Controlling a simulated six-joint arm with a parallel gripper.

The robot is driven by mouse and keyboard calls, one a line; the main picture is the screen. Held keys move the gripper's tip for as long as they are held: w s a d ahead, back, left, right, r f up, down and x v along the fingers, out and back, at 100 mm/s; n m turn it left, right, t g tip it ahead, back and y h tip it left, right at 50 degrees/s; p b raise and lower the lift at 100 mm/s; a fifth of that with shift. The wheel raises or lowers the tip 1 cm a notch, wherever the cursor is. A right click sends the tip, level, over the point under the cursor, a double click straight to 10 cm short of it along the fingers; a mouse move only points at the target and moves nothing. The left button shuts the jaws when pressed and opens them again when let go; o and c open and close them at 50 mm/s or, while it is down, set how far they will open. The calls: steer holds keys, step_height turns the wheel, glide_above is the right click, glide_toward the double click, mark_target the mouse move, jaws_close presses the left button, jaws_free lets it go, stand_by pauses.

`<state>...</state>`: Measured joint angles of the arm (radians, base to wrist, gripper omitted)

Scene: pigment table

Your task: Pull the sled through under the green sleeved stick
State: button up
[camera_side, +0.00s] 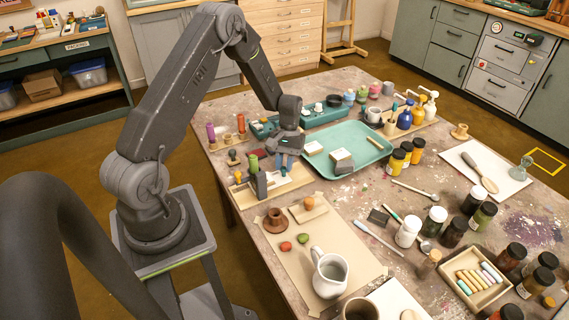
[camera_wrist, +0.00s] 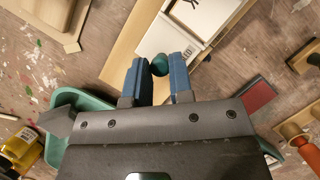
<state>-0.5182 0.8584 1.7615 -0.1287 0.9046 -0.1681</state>
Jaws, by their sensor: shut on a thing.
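My gripper (camera_side: 284,164) is low over a pale wooden board (camera_side: 243,198) on the near left of the table. Its blue fingers are closed on a dark green round-ended piece (camera_wrist: 160,65) in the wrist view. I cannot tell whether this piece belongs to the sled or to a stick. In the side view, an upright green cylinder (camera_side: 253,163) stands left of the fingers, apart from them, by a grey upright block (camera_side: 261,186). A white flat piece with a grey edge (camera_wrist: 203,14) lies beyond the fingers in the wrist view. I cannot clearly identify the sled.
A teal tray (camera_side: 366,172) with pale blocks lies right of my gripper. Several wooden pegs stand at the left table edge, one purple-topped (camera_side: 211,131). A brown mat (camera_side: 350,248) in front carries a white jug (camera_side: 329,273), a brown spool (camera_side: 275,221) and small coloured pieces.

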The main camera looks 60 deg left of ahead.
mark_target(270, 177)
jaws_close()
steer(key=shift+s, duration=2.2)
steer(key=o, duration=0.7)
jaws_free()
steer(key=v, duration=1.4)
